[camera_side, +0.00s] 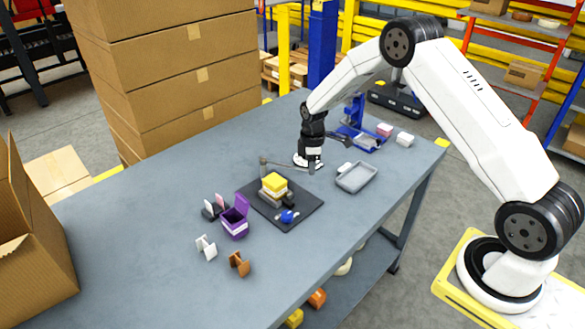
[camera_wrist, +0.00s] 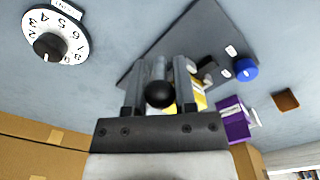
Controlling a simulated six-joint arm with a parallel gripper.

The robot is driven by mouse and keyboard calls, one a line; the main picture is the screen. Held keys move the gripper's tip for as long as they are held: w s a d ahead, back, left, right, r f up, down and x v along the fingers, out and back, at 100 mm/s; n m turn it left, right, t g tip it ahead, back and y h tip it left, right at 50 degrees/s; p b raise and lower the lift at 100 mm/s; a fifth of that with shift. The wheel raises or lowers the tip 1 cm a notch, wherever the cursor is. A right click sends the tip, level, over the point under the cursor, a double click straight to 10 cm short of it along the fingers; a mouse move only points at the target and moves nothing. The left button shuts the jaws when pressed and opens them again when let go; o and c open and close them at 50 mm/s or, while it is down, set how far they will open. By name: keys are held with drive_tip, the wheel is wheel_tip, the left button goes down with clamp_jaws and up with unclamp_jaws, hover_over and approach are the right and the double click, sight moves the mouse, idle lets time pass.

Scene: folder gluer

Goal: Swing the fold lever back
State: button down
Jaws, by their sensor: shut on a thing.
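The fold lever (camera_side: 285,165) is a thin grey bar on the dark base plate (camera_side: 300,212). It runs from a post at the plate's back edge out to my gripper (camera_side: 312,170). In the wrist view my gripper (camera_wrist: 158,80) is shut on the lever, whose black ball knob (camera_wrist: 160,95) shows between the fingers. A yellow block (camera_side: 274,183) sits on a grey piece on the plate, partly hidden by my fingers in the wrist view. A blue knob (camera_side: 287,216) is at the plate's front; it also shows in the wrist view (camera_wrist: 246,69).
A grey tray (camera_side: 356,177) is to the right, with a blue fixture (camera_side: 361,137) beyond. A purple holder (camera_side: 235,218) and small white and brown clips stand left of the plate.

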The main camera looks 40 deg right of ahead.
drive_tip(key=shift+w+d+n, duration=0.3)
drive_tip(key=shift+d+n, duration=0.15)
drive_tip(key=shift+d, duration=0.1)
drive_tip(key=shift+w+d+n, duration=0.3)
drive_tip(key=shift+d+n, duration=0.15)
drive_tip(key=shift+d, duration=0.05)
drive_tip(key=shift+c, duration=2.2)
unclamp_jaws()
drive_tip(key=shift+r, duration=0.15)
wheel_tip(320, 180, up, 8)
drive_tip(key=shift+f, duration=0.25)
drive_tip(key=shift+r, duration=0.1)
